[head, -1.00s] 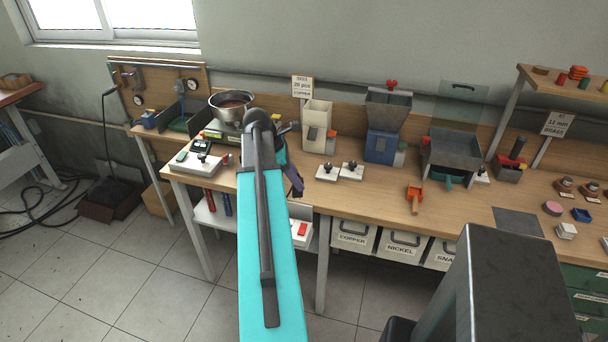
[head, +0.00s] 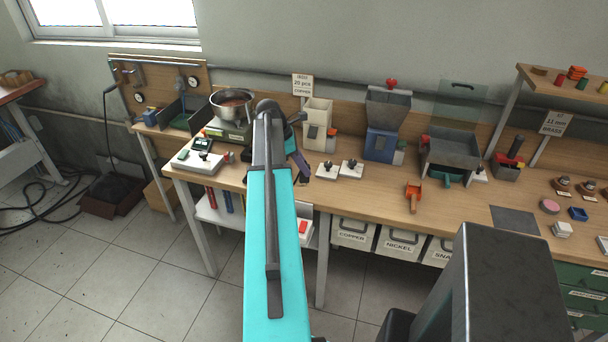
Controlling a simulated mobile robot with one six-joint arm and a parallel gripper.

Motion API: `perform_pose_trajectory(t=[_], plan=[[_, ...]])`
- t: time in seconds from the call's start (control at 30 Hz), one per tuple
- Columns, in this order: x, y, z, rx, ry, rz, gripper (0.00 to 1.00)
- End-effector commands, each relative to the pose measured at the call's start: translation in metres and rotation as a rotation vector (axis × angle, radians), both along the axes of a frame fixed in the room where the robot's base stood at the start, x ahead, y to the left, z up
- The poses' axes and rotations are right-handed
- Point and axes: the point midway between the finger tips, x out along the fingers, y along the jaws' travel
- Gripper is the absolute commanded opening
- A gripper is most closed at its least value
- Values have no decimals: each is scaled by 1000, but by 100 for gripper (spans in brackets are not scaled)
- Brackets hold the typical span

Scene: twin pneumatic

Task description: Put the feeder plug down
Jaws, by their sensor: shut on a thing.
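My gripper (head: 300,166) is over the left-middle part of the wooden bench, just right of my cyan arm link. Only a dark, purplish part of it shows, and the fingertips are hard to make out. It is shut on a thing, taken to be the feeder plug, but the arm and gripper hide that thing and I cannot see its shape. I cannot tell whether it touches the bench. A feeder with a steel bowl (head: 232,103) stands left of my arm.
Two white blocks with black knobs (head: 327,171) sit right of my gripper. A beige hopper (head: 317,125) and a blue hopper (head: 381,141) stand behind. A white control box (head: 200,162) is at the left. An orange scoop (head: 413,195) lies further right. Bare bench (head: 372,195) lies between.

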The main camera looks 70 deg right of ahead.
Motion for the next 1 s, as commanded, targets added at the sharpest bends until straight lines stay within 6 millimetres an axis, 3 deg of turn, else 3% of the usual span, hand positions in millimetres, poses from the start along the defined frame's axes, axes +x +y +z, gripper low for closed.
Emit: perform_pose_trajectory(t=[0.27,0.63,1.0], plan=[[0,0,-5,1,0,0,0],[0,0,-32,1,0,0,0],[0,0,-35,0,0,-1,0]])
